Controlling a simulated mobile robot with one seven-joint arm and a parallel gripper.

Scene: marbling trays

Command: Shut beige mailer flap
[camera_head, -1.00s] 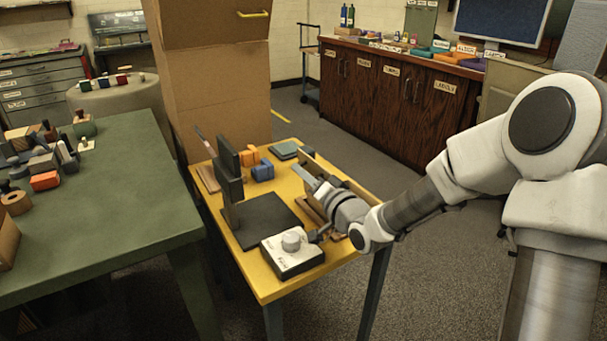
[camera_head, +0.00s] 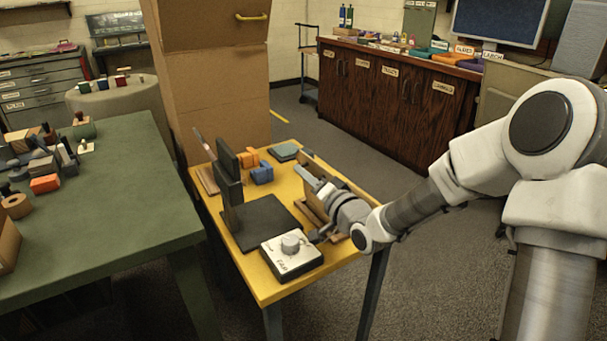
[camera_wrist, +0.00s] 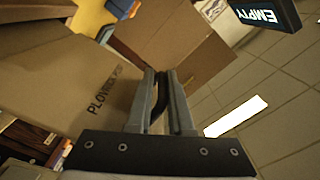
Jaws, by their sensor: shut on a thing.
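The mailer appears to be the brown box (camera_head: 352,188) at the right side of the yellow table, partly hidden behind my gripper. My gripper (camera_head: 303,174) is at this box, its fingers pointing left and slightly up. In the wrist view, my gripper (camera_wrist: 161,80) has its fingers close together with a narrow dark thing between them. I take this to be the mailer flap, seen edge-on; its outline is unclear. A large tan cardboard panel with printed letters (camera_wrist: 75,88) fills the left of the wrist view. I cannot tell whether it belongs to the mailer.
A black press (camera_head: 229,185), a white-topped control box (camera_head: 290,255), and orange (camera_head: 249,157) and blue blocks (camera_head: 262,174) share the yellow table (camera_head: 262,293). Tall cardboard boxes (camera_head: 222,95) stand behind. A green table (camera_head: 120,225) is at left. An EMPTY sign (camera_wrist: 265,14) shows in the wrist view.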

